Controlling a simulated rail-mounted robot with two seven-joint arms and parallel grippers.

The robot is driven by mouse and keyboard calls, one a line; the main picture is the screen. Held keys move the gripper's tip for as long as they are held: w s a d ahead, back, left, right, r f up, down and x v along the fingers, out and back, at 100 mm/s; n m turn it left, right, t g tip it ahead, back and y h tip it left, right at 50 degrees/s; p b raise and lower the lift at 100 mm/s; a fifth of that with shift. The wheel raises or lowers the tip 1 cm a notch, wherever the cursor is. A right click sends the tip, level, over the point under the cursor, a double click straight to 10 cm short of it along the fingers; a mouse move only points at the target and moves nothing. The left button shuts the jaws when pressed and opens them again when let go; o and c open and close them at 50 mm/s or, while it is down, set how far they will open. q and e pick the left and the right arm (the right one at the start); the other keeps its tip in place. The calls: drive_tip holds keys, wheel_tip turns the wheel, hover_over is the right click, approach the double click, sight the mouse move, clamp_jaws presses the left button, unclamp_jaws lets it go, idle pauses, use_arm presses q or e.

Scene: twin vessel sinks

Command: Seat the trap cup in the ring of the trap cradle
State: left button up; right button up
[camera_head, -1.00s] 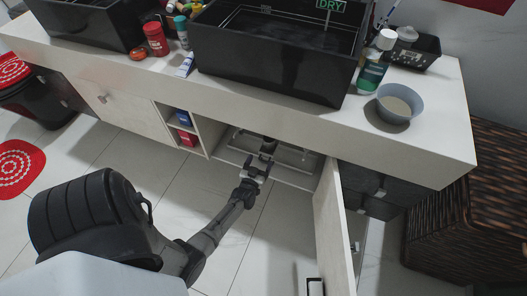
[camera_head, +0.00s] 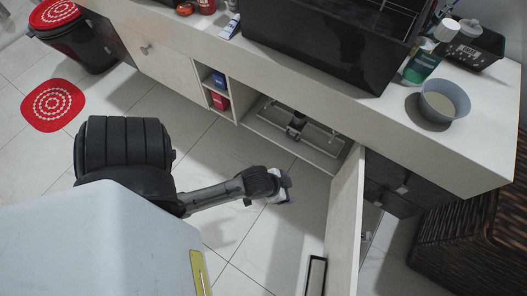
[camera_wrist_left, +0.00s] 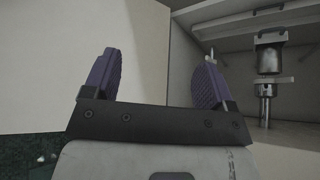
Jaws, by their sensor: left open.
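The trap cradle (camera_head: 322,135), a pale rod frame, is inside the open cabinet under the sink. A dark cup-like part, seemingly the trap cup (camera_head: 298,122), stands at its middle. In the left wrist view, a dark bracket (camera_wrist_left: 272,38), a grey cylinder (camera_wrist_left: 269,60) and a shiny narrower tube (camera_wrist_left: 264,102) line up at the right. I cannot tell whether the cup sits fully in the ring. My left gripper (camera_head: 286,186) is outside the cabinet, in front of and apart from the cradle. Its purple-padded fingers (camera_wrist_left: 158,80) are open and empty. My right gripper is out of view.
The open cabinet door (camera_head: 344,220) stands right of my left gripper. Open shelves (camera_head: 217,90) with blue and red boxes are left of the cabinet opening. The counter (camera_head: 390,118) overhangs it. The tiled floor (camera_head: 240,235) around the gripper is clear.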

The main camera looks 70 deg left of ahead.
use_arm(q)
drive_tip(key=s+d+r+m+g, duration=0.1)
drive_tip(key=s+d+r+g, duration=0.2)
drive_tip(key=s, duration=0.5)
drive_tip(key=shift+s+d+r, duration=0.2)
drive_tip(key=shift+d+r, duration=0.15)
drive_tip(key=shift+r, duration=0.4)
wheel_tip(320, 180, up, 64)
drive_tip(key=p, duration=6.4)
wheel_tip(320, 180, down, 74)
drive_tip(key=b, duration=7.4)
drive_tip(key=shift+f, duration=0.2)
